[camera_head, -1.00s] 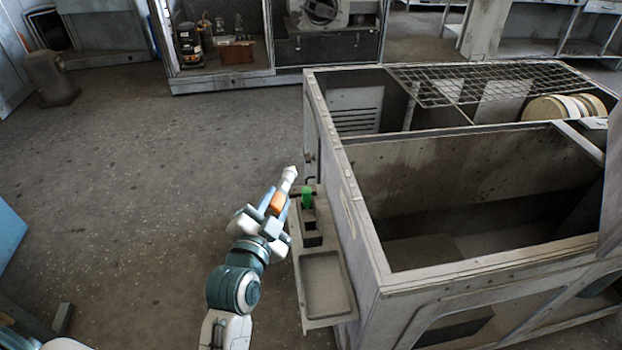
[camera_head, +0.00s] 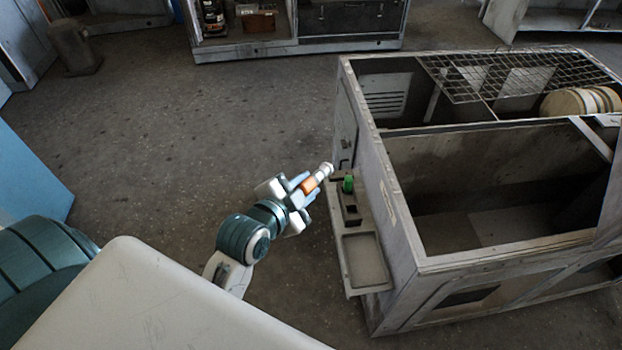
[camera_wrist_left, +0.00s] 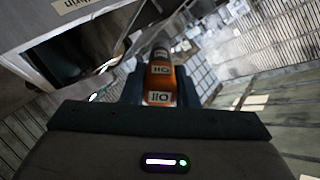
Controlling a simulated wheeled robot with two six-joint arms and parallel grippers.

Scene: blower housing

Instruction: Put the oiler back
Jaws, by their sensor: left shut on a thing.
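The oiler (camera_head: 309,185) is an orange bottle with a pale nozzle. My left gripper (camera_head: 306,190) is shut on it, and the nozzle points up and right in the head view. In the left wrist view the orange oiler (camera_wrist_left: 160,82), with an OIL label, sits between the fingers. The gripper is just left of a narrow side shelf (camera_head: 343,283) on the blower housing. The shelf has a dark square opening (camera_head: 351,209) and a green-topped item (camera_head: 348,184) beside it. My right gripper is not in view.
The large grey open-topped housing (camera_head: 420,263) fills the right, with a wire grille (camera_head: 490,72) at its back. A shallow tray (camera_head: 364,262) is at the shelf's near end. A cabinet stands behind. The floor (camera_head: 180,160) left of the housing is clear.

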